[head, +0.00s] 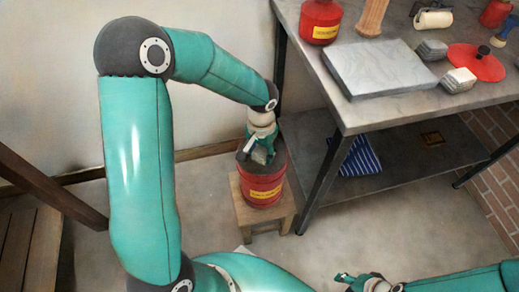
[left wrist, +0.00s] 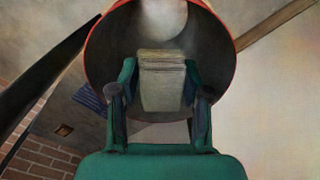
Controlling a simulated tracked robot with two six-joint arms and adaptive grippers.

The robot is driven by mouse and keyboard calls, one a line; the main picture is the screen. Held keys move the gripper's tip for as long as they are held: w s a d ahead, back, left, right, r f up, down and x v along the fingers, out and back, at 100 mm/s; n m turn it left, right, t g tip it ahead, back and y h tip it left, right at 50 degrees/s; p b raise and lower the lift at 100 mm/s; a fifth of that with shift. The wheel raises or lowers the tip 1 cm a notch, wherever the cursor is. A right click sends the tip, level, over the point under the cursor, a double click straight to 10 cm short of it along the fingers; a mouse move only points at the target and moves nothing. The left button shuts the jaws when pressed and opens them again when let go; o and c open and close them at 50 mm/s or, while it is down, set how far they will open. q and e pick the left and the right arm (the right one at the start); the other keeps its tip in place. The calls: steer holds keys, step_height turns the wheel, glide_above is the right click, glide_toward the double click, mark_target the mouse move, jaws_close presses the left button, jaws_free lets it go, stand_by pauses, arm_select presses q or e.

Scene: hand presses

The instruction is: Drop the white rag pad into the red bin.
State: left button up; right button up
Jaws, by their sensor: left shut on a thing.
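My left gripper (head: 259,153) is directly above the mouth of the red bin (head: 263,190), with its fingers pointing down at it. It is shut on a pale, layered rag pad (left wrist: 163,82), which shows between the two fingers in the left wrist view. Behind the pad, that view shows the bin's dark inside and red rim (left wrist: 87,50). The bin has a yellow label and stands on a small wooden stool (head: 247,217). My right gripper (head: 360,281) is low at the bottom edge of the head view, far from the bin; its fingers are unclear.
The workbench (head: 350,112) at the right holds a grey slab (head: 378,68), a red can (head: 320,20), two more pads (head: 458,80) and a red lid (head: 476,62). A bench leg stands close to the right of the bin. A striped cloth (head: 360,158) lies on the lower shelf.

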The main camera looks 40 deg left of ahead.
mark_target(260, 152)
arm_select(q)
steer(key=o, duration=1.2)
step_height(260, 152, up, 7)
steer(key=p, duration=0.5)
steer(key=shift+r, duration=0.1)
steer(key=shift+s, duration=0.15)
